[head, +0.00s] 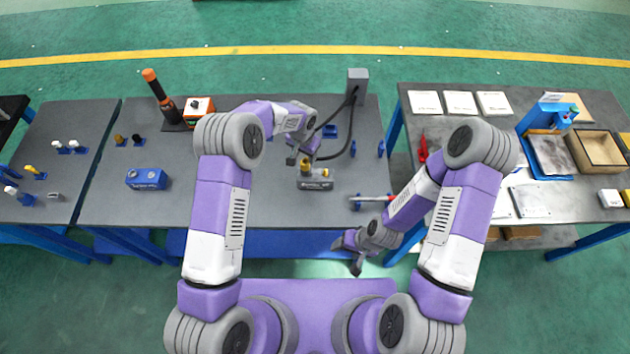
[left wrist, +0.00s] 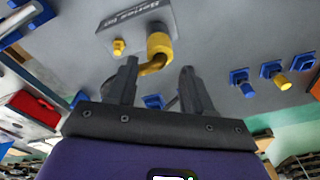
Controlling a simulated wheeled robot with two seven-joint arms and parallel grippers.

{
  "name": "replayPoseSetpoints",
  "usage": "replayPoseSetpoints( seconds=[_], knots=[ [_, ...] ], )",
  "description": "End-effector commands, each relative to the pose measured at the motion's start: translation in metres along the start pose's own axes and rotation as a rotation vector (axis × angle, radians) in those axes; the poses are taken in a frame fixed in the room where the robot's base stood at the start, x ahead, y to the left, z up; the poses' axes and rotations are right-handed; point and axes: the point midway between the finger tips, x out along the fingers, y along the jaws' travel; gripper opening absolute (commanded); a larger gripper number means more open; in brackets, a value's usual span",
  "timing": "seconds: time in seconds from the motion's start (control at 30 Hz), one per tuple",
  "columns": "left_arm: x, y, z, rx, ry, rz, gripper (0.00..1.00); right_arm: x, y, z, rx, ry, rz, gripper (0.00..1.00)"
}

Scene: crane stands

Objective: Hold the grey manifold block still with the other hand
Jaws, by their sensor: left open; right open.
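The grey manifold block (head: 318,184) sits on the grey bench near its front, with a yellow fitting (head: 305,168) on its top. In the left wrist view the block (left wrist: 125,22) is at the top with lettering on it, and the yellow fitting (left wrist: 159,42) bends down toward the jaws. My left gripper (head: 300,160) is open above the block, its fingers beside the fitting; I cannot tell whether they touch it. My right gripper (head: 346,256) is open and empty in front of the bench edge, to the right of the block and apart from it.
A blue block (head: 147,179) stands at left on the bench. An orange-and-black tool (head: 160,95) and an orange box (head: 199,111) stand behind. A grey post (head: 357,86) with a black cable is behind my left gripper. A rod (head: 373,198) lies right of the block.

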Motion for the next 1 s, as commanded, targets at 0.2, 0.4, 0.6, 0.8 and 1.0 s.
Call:
replayPoseSetpoints(
  seconds=[0.2, 0.4, 0.6, 0.8, 1.0],
  knots=[
    [0.046, 0.01, 0.04, 0.007, -0.109, 0.02, 0.6, 0.004, 0.002, 0.0, 0.0, 0.0, 0.0, 0.65],
    [0.043, 0.01, 0.04, 0.008, -0.107, 0.02, 0.6, 0.003, 0.001, 0.0, 0.0, 0.0, 0.0, 0.65],
    [0.029, 0.01, 0.039, 0.01, -0.105, 0.019, 0.6, -0.004, -0.001, 0.0, 0.0, 0.0, 0.0, 0.65],
    [0.013, 0.009, 0.038, 0.012, -0.102, 0.018, 0.6, -0.012, -0.004, 0.001, 0.0, 0.0, 0.0, 0.65],
    [-0.003, 0.01, 0.039, 0.015, -0.104, 0.018, 0.6, -0.019, -0.007, 0.001, 0.0, 0.0, 0.0, 0.65]
  ],
)
